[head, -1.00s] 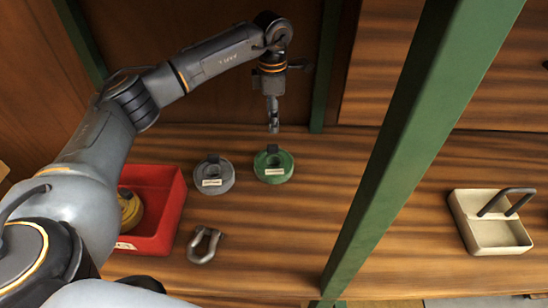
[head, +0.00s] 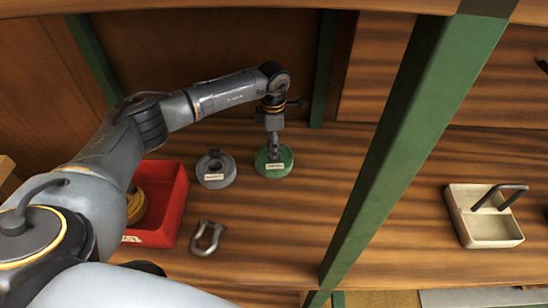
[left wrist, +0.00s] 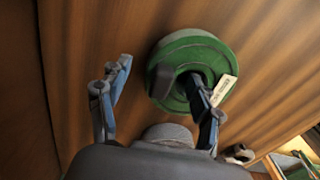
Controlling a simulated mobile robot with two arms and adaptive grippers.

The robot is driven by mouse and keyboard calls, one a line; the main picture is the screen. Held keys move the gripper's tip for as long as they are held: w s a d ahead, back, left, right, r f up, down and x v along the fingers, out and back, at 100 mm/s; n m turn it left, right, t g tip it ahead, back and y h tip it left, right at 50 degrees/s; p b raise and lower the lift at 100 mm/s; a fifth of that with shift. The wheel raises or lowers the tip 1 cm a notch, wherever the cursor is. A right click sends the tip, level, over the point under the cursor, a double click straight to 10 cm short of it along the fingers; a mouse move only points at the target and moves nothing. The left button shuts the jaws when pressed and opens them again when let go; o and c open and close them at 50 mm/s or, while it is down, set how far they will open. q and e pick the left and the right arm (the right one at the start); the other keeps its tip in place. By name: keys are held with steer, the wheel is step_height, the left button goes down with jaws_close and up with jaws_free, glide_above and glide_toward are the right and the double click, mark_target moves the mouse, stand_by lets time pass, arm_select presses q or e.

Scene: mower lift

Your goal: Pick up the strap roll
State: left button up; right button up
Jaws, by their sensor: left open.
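A green strap roll (head: 274,170) with a white label lies flat on the wooden shelf; it also shows in the left wrist view (left wrist: 208,45). My left gripper (head: 274,150) is directly above it, pointing down. In the left wrist view the gripper (left wrist: 160,76) is open. One finger is over or in the roll's centre, and the other is out past its left side. I cannot tell whether the finger touches the roll. A similar grey roll (head: 216,180) with a label lies just to the left. My right gripper is not in view.
A red bin (head: 181,203) holding a yellow roll (head: 135,206) is at the left, partly behind my arm. A metal shackle (head: 207,238) lies in front of the grey roll. A green post (head: 390,150) stands to the right, with a beige caddy (head: 486,216) beyond it.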

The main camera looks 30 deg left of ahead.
arm_select(q)
jaws_close()
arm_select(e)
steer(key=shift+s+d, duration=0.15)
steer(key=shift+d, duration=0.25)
arm_select(q)
steer(key=shift+r, duration=0.15)
steer(key=shift+w+r, duration=0.1)
steer(key=shift+r, duration=0.5)
steer(key=s+d+r+b, duration=0.3)
steer(key=s+d+r, duration=0.6)
steer(key=s+r, duration=0.1)
steer(key=shift+s+r+b, duration=0.3)
steer(key=shift+s+r, duration=0.1)
steer(key=shift+r, duration=0.45)
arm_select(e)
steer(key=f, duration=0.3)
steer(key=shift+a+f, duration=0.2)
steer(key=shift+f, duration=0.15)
